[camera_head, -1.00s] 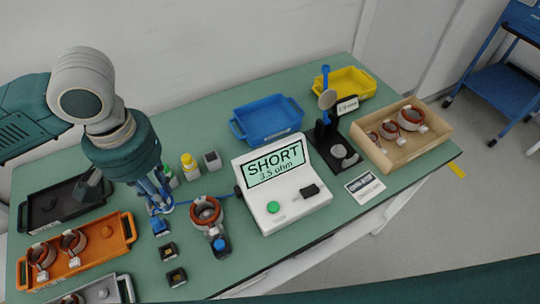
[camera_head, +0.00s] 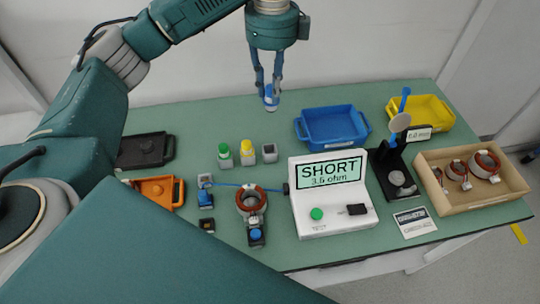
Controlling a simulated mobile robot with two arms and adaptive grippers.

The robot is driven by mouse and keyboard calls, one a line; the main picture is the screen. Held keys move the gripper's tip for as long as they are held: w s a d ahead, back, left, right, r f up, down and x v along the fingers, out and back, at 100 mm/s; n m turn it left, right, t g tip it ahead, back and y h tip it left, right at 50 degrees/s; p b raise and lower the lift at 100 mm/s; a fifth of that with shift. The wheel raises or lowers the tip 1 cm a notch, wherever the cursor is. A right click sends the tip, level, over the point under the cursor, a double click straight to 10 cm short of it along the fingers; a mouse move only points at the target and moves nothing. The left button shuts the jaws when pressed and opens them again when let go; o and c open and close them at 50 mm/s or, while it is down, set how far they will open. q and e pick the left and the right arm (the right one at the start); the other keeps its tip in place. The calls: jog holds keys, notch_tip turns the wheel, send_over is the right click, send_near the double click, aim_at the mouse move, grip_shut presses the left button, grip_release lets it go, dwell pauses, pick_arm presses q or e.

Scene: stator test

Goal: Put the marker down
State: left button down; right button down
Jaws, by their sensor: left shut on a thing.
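My left gripper (camera_head: 267,82) hangs from the top of the picture, pointing down above the back of the table. My right gripper is not in view.
A blue tray (camera_head: 332,127) lies right of the held marker. The tester (camera_head: 333,202) reads SHORT, 3.5 ohm. A copper-wound stator (camera_head: 250,201) sits left of it. A wooden box (camera_head: 470,205) stands at right.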

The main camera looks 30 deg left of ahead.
pick_arm(q)
jog(key=shift+w+a+r+m, duration=0.15)
jog(key=shift+w+m, duration=0.1)
jog(key=shift+m, duration=0.25)
jog(key=shift+w+a+r+m, duration=0.1)
jog(key=shift+w+a+m, duration=0.1)
jog(key=shift+m, duration=0.3)
jog(key=shift+f, duration=0.15)
notch_tip(320, 180, down, 19)
jog(key=p, duration=0.3)
jog(key=shift+a+f+p, duration=0.1)
jog(key=shift+f+p, duration=0.1)
jog(key=shift+p, duration=0.15)
jog(key=shift+f, duration=0.15)
jog(key=shift+f, duration=0.25)
jog(key=shift+f, duration=0.15)
jog(key=c, duration=1.7)
grip_release()
jog(key=shift+o, duration=0.9)
